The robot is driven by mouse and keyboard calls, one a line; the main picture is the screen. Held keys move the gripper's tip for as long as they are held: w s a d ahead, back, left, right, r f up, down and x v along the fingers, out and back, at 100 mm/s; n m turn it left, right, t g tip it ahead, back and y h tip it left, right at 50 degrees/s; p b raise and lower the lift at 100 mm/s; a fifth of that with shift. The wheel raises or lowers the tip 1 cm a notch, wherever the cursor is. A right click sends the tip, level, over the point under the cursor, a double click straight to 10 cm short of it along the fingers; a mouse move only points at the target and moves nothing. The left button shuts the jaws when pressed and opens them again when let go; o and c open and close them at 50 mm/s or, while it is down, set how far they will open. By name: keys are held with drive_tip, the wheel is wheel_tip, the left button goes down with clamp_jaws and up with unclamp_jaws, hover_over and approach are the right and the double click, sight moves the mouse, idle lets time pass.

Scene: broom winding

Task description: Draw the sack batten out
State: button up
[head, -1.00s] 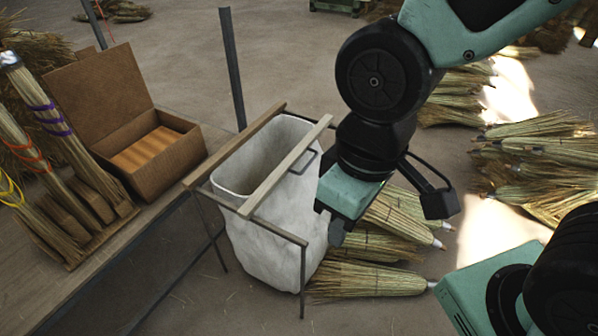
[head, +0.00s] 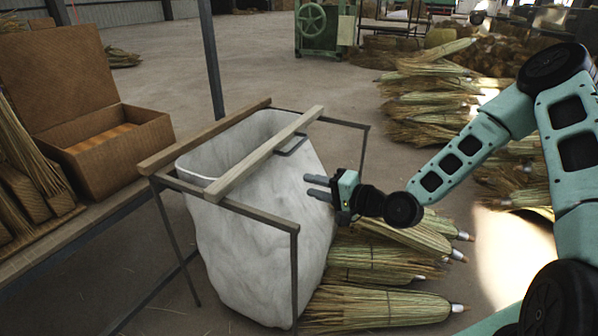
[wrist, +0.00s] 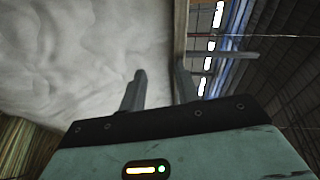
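The pale sack batten (head: 258,160) lies along the near side of the white sack's mouth, resting on the metal frame, with a dark wire handle (head: 291,146) near its far end. The sack (head: 255,240) hangs open in the frame. A browner batten (head: 205,138) lies along the mouth's other side. My gripper (head: 308,187) is open and empty, right of the sack and below the handle, fingers pointing left. In the wrist view, the fingers (wrist: 158,88) are apart before the sack (wrist: 85,50); a wooden edge (wrist: 181,30) lies past them, but I cannot tell which batten.
The metal frame (head: 295,270) stands around the sack. Brooms (head: 385,308) lie on the floor below my gripper, with more bundles (head: 430,95) behind. A cardboard box (head: 115,150) sits on the bench at left. The floor behind the frame is open.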

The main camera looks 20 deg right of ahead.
sight(300, 146)
drive_tip(key=w+d+f+m+t+h+b, duration=0.1)
drive_tip(key=w+d+m+t+h+b, duration=0.15)
drive_tip(key=d+m+t, duration=0.45)
drive_tip(key=shift+n+g, duration=0.7)
drive_tip(key=shift+g, duration=0.1)
drive_tip(key=b+x, duration=0.3)
drive_tip(key=x, duration=1.3)
drive_tip(key=shift+w+d+r+b, duration=0.15)
drive_tip(key=shift+w+r+b, duration=0.05)
drive_tip(key=shift+b, duration=0.2)
drive_tip(key=shift+c, duration=0.3)
drive_tip(key=shift+s, duration=0.1)
clamp_jaws()
